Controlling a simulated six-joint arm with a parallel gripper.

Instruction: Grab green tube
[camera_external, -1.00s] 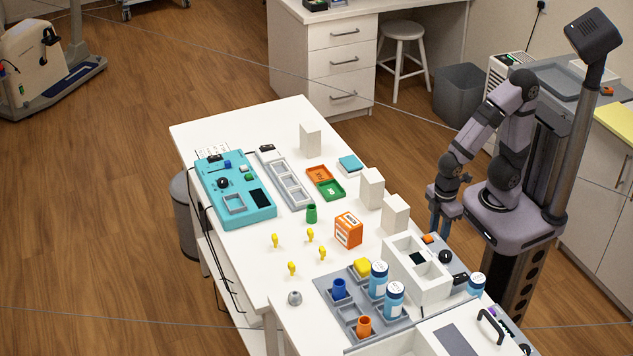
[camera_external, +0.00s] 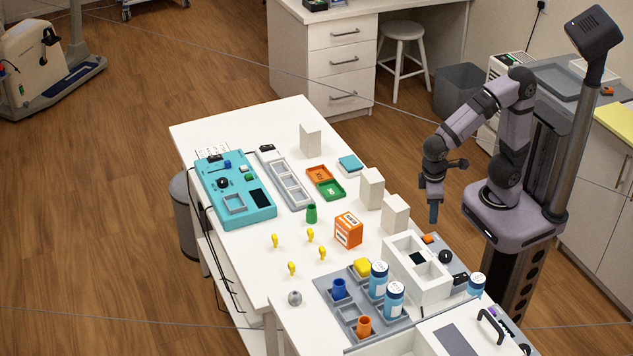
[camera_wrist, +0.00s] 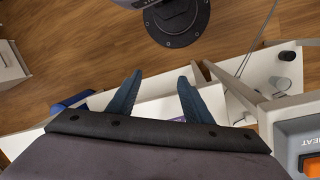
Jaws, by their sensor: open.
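The green tube (camera_external: 311,214) is a small open cup standing upright on the white table, left of the orange box. My gripper (camera_external: 434,212) points down past the right edge of the table, far to the right of the green tube. In the wrist view, the two blue fingers of my gripper (camera_wrist: 158,92) are apart with nothing between them. The green tube cannot be made out in the wrist view.
An orange box (camera_external: 348,230) and white blocks (camera_external: 372,188) stand between my gripper and the green tube. Yellow pegs (camera_external: 310,235) stand in front of the tube. A green tray (camera_external: 331,190) lies behind it. A grey rack (camera_external: 333,295) holds blue and orange cups.

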